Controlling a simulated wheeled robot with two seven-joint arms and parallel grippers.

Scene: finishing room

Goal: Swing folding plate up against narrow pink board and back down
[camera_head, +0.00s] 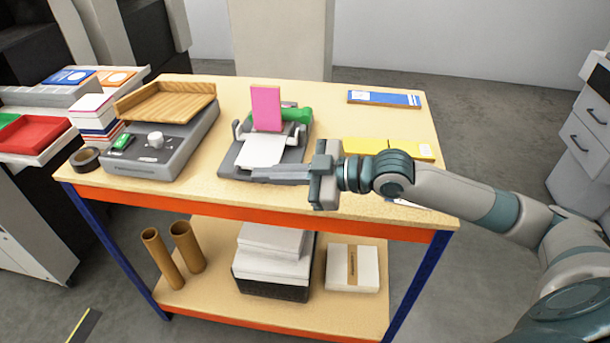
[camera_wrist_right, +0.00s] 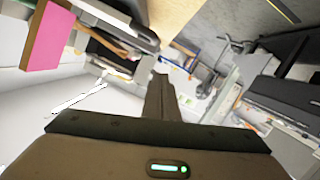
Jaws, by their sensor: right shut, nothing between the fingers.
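The narrow pink board (camera_head: 266,107) stands upright at the back of a small grey device (camera_head: 233,165) on the table. It also shows at the upper left of the right wrist view (camera_wrist_right: 57,36). The white folding plate (camera_head: 261,149) lies about flat in front of the board, its far edge near the board's foot. My right gripper (camera_head: 256,174) reaches in from the right. Its fingers are shut and empty, along the near edge of the device, just in front of the plate. I cannot tell whether they touch it. My left gripper is not in view.
A green part (camera_head: 296,115) sits right of the pink board. A grey machine with a wooden tray (camera_head: 165,100) stands to the left, with a tape roll (camera_head: 85,159) beside it. Yellow pieces (camera_head: 366,145) lie behind my right wrist. A blue-and-white strip (camera_head: 384,98) lies at the back right.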

